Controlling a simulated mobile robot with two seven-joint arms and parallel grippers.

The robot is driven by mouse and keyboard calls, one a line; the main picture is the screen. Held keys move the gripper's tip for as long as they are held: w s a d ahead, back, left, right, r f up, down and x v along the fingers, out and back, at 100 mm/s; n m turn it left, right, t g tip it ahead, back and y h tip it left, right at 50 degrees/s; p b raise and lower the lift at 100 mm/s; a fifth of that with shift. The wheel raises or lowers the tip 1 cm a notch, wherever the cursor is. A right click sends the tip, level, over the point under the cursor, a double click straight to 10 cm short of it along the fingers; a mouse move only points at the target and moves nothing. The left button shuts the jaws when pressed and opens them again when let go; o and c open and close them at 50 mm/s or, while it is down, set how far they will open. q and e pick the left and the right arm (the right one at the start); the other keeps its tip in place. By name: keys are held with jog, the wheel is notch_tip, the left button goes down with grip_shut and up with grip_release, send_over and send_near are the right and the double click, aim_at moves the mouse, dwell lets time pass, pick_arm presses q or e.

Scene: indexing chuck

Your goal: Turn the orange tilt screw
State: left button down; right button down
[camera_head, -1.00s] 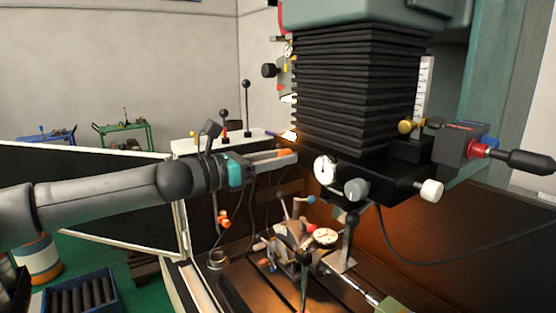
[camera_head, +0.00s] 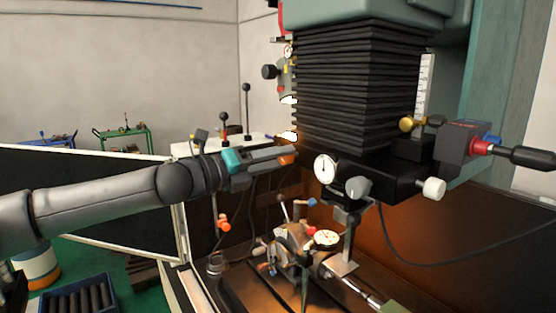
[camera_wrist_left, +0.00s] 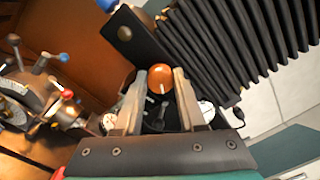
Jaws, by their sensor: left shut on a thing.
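The orange tilt screw (camera_wrist_left: 160,78) is a round orange knob in the left wrist view, with a small pale mark on its face. It sits between the two finger tips of my left gripper (camera_wrist_left: 161,74), which is shut on it. In the head view the knob (camera_head: 288,160) shows as a small orange patch at the end of the left gripper's fingers (camera_head: 283,155), left of the machine head's black lower block. The fingers partly hide it there. My right gripper is not in view.
Black bellows (camera_head: 350,90) rise just right of the gripper. A white dial (camera_head: 325,168) and grey knob (camera_head: 357,188) sit on the block nearby. Below, a chuck fixture with levers and a dial gauge (camera_head: 326,237) stands on the machine bed.

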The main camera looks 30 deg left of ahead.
pick_arm(q)
jog(key=n, duration=1.6)
jog(key=shift+y, duration=0.3)
jog(key=n+p, duration=0.1)
jog(key=n, duration=0.2)
jog(key=shift+n, duration=0.4)
jog(key=shift+d+n+p, duration=0.1)
jog(key=shift+n+p, duration=6.2)
jog(key=shift+p, duration=0.65)
